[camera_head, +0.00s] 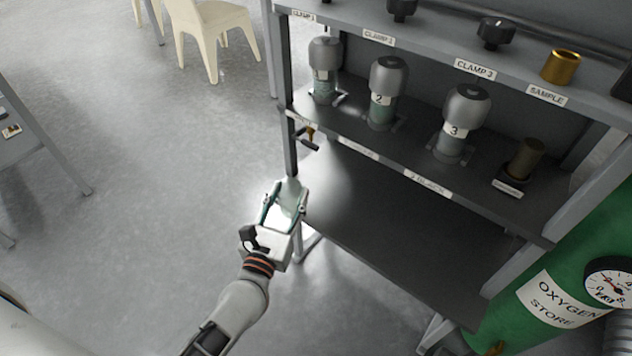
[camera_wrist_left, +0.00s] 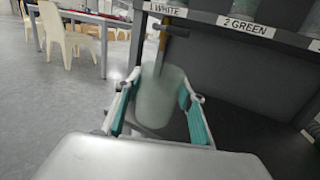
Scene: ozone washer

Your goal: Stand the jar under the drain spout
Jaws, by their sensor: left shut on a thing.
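The jar (camera_wrist_left: 160,95) is a pale translucent vessel, upright between the teal finger pads of my left gripper (camera_wrist_left: 158,112) in the left wrist view. In the head view my left gripper (camera_head: 285,205) is shut on the jar (camera_head: 290,195), near the left front corner of the rack's lower shelf (camera_head: 400,210). I cannot tell whether the jar's base touches the shelf. The drain spout (camera_head: 309,134) is a small brass fitting with a dark handle at the left end of the middle shelf. It also shows in the wrist view (camera_wrist_left: 170,30), above and behind the jar. My right gripper is out of view.
The middle shelf holds several grey-capped vessels, including number 3 (camera_head: 456,125), and a dark brass cylinder (camera_head: 526,158). A green oxygen tank (camera_head: 560,270) stands at the right. The lower shelf is mostly bare. A rack post (camera_head: 289,145) stands just behind the jar.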

